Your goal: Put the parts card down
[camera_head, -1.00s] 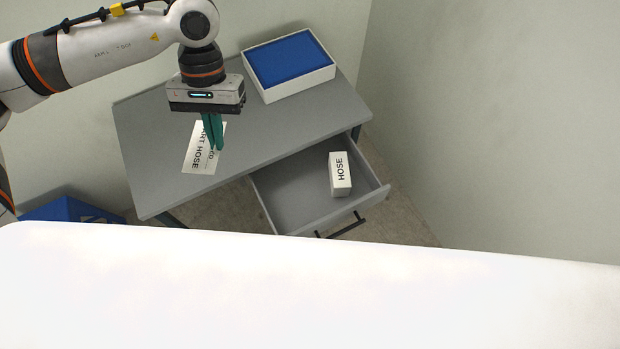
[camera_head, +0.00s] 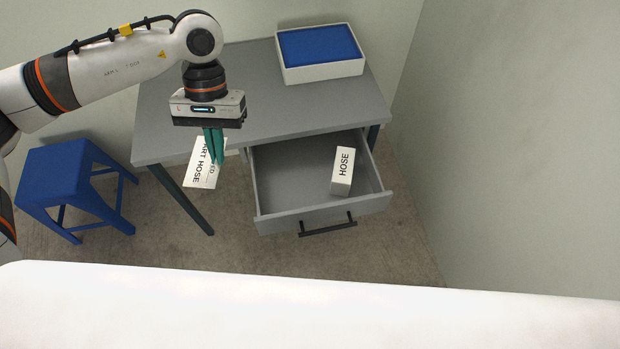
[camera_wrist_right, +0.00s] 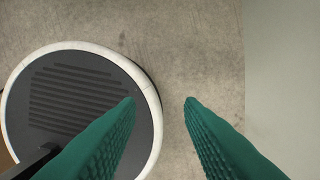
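The parts card (camera_head: 202,172) is a white sheet with dark print, of which "ART HOSE" can be read. In the head view it hangs in front of the table's near edge, left of the open drawer. My left gripper (camera_head: 215,160) has green fingers, close together and shut on the card's upper part, which they partly hide. My right gripper (camera_wrist_right: 160,100) shows only in the right wrist view; its green fingers are apart with nothing between them, over the floor.
The grey table (camera_head: 165,120) has a clear top except for a white tray with a blue inside (camera_head: 320,72) at the back right. Its drawer (camera_head: 290,190) is pulled out and holds a white box marked HOSE (camera_head: 343,170). A blue stool (camera_head: 60,180) stands left.

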